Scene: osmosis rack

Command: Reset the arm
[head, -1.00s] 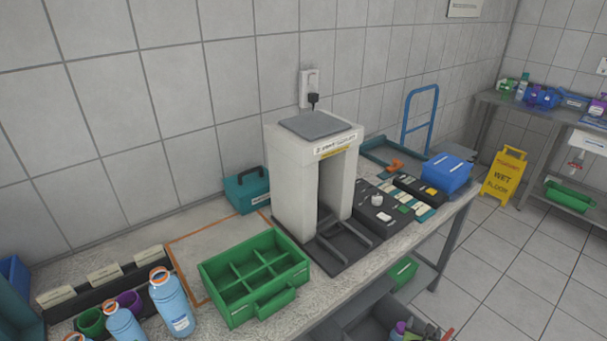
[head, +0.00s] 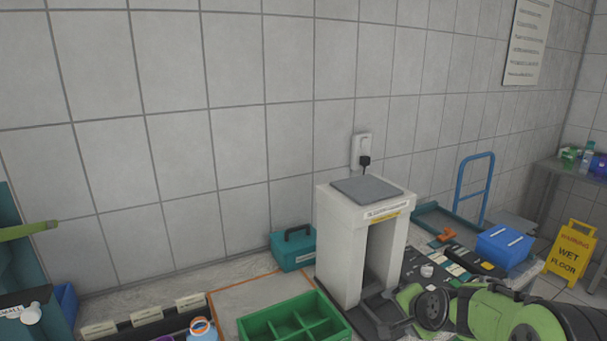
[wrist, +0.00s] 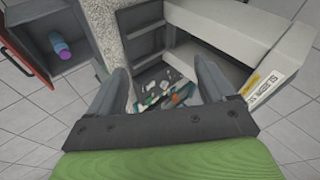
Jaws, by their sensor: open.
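My arm (head: 490,308) shows green and black in the lower right of the head view, in front of the counter's right part. My gripper (wrist: 160,68) shows in the wrist view with its two grey fingers spread apart and nothing between them. It points down over the counter edge and the dark base of the white machine. I cannot make out the fingertips in the head view.
The white machine (head: 340,245) stands close beside my arm. A green divided tray (head: 258,328), teal box (head: 293,250), blue box (head: 505,246) and yellow sign (head: 571,252) are around it. A grey bin with a bottle (wrist: 60,46) lies left in the wrist view.

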